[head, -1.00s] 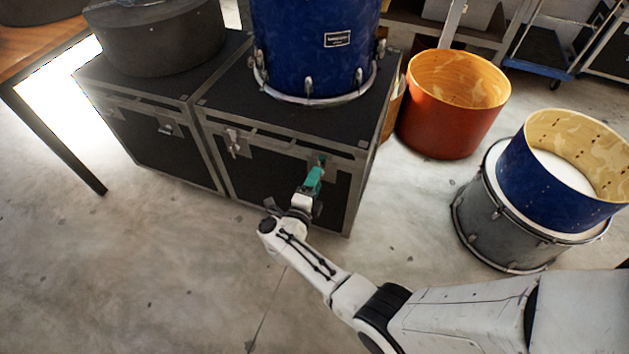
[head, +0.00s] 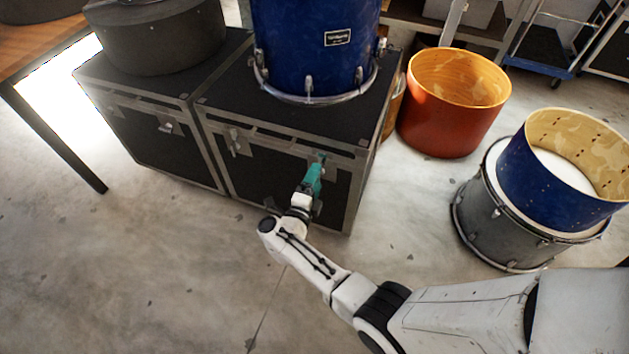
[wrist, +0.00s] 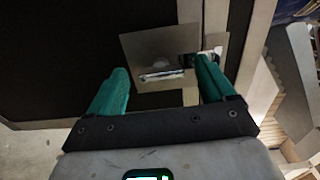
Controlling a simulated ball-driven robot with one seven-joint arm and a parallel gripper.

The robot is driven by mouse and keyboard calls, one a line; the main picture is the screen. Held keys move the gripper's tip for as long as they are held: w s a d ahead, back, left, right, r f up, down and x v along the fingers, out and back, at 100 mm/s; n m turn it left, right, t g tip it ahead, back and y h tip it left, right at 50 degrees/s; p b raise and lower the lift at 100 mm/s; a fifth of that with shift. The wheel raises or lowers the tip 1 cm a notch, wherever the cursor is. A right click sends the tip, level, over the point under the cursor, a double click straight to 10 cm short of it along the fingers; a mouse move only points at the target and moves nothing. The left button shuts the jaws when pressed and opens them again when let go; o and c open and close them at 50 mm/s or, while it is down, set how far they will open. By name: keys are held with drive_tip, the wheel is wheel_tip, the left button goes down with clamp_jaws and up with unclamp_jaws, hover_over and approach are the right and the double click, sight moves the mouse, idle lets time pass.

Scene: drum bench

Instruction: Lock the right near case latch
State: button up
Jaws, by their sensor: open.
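The black flight case (head: 270,166) with metal edges stands on the floor, a blue drum on top of it. Its right near latch sits on the front face behind my gripper, mostly hidden in the head view. In the wrist view the latch plate (wrist: 150,45) shows as a pale metal square with a bright latch part (wrist: 162,75) on it. My gripper (head: 318,168) has teal fingers pointed at this latch. In the wrist view the gripper (wrist: 165,80) is open, its fingers apart on either side of the bright latch part. I cannot tell whether a finger touches it.
The left near latch (head: 235,142) is on the same front face. A second black case (head: 150,135) stands close on the left. A blue drum (head: 315,45) is on the case. An orange drum (head: 450,115) and stacked drums (head: 500,225) stand right. The floor in front is clear.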

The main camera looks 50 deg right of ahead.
drive_tip(key=p+v, duration=0.1)
drive_tip(key=v, duration=0.9)
drive_tip(key=shift+a+p, duration=0.3)
drive_tip(key=shift+p, duration=0.1)
drive_tip(key=w+a+r+n+t+y, duration=0.6)
drive_tip(key=w+r+n+t+y, duration=0.3)
drive_tip(key=n+t+y, duration=0.5)
drive_tip(key=s+a+f+n+g+y, duration=0.1)
drive_tip(key=a+n+g+y, duration=0.4)
drive_tip(key=n, duration=0.4)
drive_tip(key=s+d+n+g+h, duration=0.1)
drive_tip(key=s+d+n+g, duration=0.3)
drive_tip(key=s, duration=0.6)
drive_tip(key=s+d+n+g, duration=0.1)
drive_tip(key=s+g, duration=0.4)
drive_tip(key=s, duration=0.5)
drive_tip(key=s+d+n+g+h, duration=0.1)
drive_tip(key=s+d+n+g, duration=0.3)
drive_tip(key=s, duration=0.6)
wheel_tip(320, 180, up, 18)
drive_tip(key=s+a+g+p, duration=0.1)
drive_tip(key=a+p, duration=0.1)
drive_tip(key=p, duration=1.6)
drive_tip(key=shift+r+m, duration=0.25)
drive_tip(key=shift+m, duration=0.15)
